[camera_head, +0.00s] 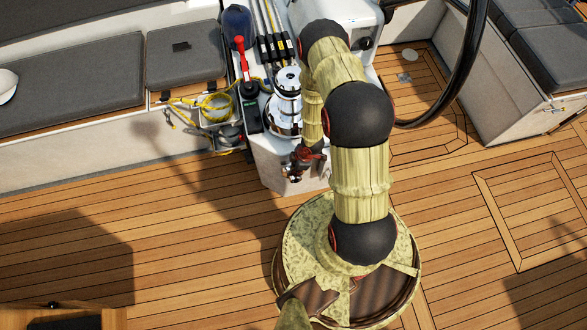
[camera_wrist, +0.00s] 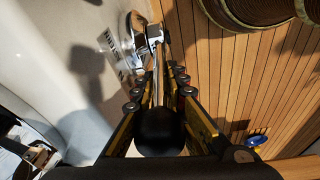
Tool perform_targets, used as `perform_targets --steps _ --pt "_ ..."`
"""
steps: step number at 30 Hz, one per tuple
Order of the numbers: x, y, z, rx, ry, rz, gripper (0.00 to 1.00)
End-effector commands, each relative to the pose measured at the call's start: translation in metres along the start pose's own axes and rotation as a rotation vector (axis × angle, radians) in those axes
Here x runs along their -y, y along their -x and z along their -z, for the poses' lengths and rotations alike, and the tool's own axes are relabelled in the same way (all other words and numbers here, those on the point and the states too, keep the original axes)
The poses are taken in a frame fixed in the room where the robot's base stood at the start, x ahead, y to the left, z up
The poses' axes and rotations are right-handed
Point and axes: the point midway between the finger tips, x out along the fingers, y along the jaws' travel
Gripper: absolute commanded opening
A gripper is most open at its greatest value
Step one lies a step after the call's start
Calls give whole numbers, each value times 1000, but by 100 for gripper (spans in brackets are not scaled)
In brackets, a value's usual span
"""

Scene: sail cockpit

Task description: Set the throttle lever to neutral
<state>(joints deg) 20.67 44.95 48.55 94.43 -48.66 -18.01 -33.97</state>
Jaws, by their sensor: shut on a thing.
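The throttle lever's chrome base (camera_wrist: 136,45) is on the side of the white console in the wrist view. Its shaft runs from the base down between my fingers to a round black knob (camera_wrist: 160,130). My gripper (camera_wrist: 160,95) is shut on the lever, with a finger on each side of the shaft and knob. In the head view my gripper (camera_head: 306,158) is low at the console's near end. Chrome (camera_head: 291,174) shows beside it, but the arm and gripper hide most of the lever there.
The white console (camera_head: 268,165) carries a chrome winch (camera_head: 285,100) and a red-handled lever (camera_head: 240,55). A dark steering wheel rim (camera_head: 463,70) curves at the right. Yellow rope (camera_head: 215,106) lies by the left bench (camera_head: 75,85). The teak floor (camera_head: 190,220) is clear.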

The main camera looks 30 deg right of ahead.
Motion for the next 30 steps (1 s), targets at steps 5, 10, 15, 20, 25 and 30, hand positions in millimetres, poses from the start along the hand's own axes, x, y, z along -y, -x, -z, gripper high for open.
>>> perform_targets --steps 5,10,15,20,25,30 --pt "0 0 0 -1 0 -2 16" --pt "0 0 0 -1 0 -1 25" --pt "0 0 0 -1 -1 -1 32" --pt "0 0 0 -1 -1 -1 32" --pt "-1 5 0 -1 -1 -2 32" --pt "-2 29 0 0 0 -4 32"
